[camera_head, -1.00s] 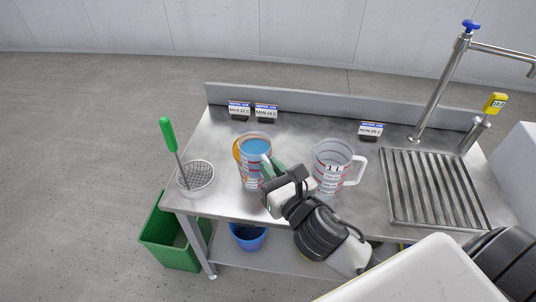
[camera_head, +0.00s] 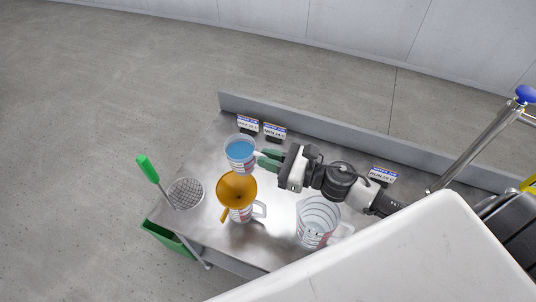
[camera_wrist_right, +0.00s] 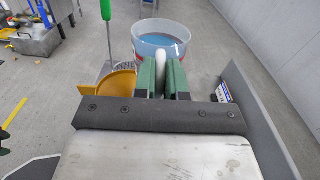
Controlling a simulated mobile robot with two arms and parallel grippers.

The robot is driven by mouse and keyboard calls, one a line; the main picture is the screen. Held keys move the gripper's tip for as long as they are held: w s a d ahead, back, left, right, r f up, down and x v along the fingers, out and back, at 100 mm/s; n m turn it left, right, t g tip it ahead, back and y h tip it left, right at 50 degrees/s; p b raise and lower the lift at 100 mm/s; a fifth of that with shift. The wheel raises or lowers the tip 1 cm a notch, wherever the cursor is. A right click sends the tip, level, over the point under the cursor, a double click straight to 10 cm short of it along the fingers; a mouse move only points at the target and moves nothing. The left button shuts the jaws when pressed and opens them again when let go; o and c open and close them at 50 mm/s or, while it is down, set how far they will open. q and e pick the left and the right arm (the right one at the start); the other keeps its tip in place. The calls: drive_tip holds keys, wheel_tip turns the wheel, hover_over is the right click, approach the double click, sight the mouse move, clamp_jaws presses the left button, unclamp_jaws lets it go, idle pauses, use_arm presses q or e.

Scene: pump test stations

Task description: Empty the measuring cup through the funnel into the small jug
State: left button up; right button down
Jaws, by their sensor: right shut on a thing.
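The measuring cup (camera_head: 240,153) is clear with red markings and holds blue liquid. My right gripper (camera_head: 264,158) is shut on its handle and holds it behind the funnel. In the right wrist view the green fingers grip the white handle (camera_wrist_right: 160,58), and the cup (camera_wrist_right: 160,42) looks about upright with liquid inside. The orange funnel (camera_head: 236,186) sits in the top of the small jug (camera_head: 242,214), whose white handle points right. The funnel also shows in the right wrist view (camera_wrist_right: 108,84), left of the fingers.
A larger clear jug (camera_head: 316,222) stands right of the small jug on the steel table. A green-handled strainer (camera_head: 186,193) lies at the left edge. Small label stands (camera_head: 247,124) line the raised back edge. A green bin (camera_head: 166,238) is below left.

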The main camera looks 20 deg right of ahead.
drive_tip(key=n, duration=0.3)
drive_tip(key=shift+r+b, duration=0.3)
drive_tip(key=shift+b, duration=0.1)
drive_tip(key=shift+a+f+n+b, duration=0.1)
drive_tip(key=shift+n+b, duration=0.35)
drive_tip(key=shift+n, duration=0.75)
drive_tip(key=shift+f+n+b, duration=0.15)
drive_tip(key=shift+n+b, duration=0.25)
drive_tip(key=shift+n, duration=0.6)
drive_tip(key=n+b, duration=0.1)
drive_tip(key=f+n, duration=0.1)
drive_tip(key=n, duration=0.1)
drive_tip(key=shift+s+a+b, duration=0.15)
drive_tip(key=shift+s+b, duration=0.05)
drive_tip(key=shift+b, duration=0.15)
drive_tip(key=shift+s+a+f+n+b, duration=0.15)
drive_tip(key=shift+f+n+b, duration=0.15)
drive_tip(key=shift+n+b, duration=0.55)
drive_tip(key=shift+s+a+f+n+b, duration=0.1)
drive_tip(key=shift+f+n+b, duration=0.15)
drive_tip(key=shift+n+b, duration=0.55)
drive_tip(key=n, duration=0.2)
drive_tip(key=shift+s+a+r+n+p, duration=0.25)
drive_tip(key=shift+r+n+p, duration=0.05)
drive_tip(key=shift+r+n, duration=0.1)
drive_tip(key=shift+s+a+r+n, duration=0.1)
drive_tip(key=shift+s+a+n, duration=0.15)
drive_tip(key=shift+n, duration=0.8)
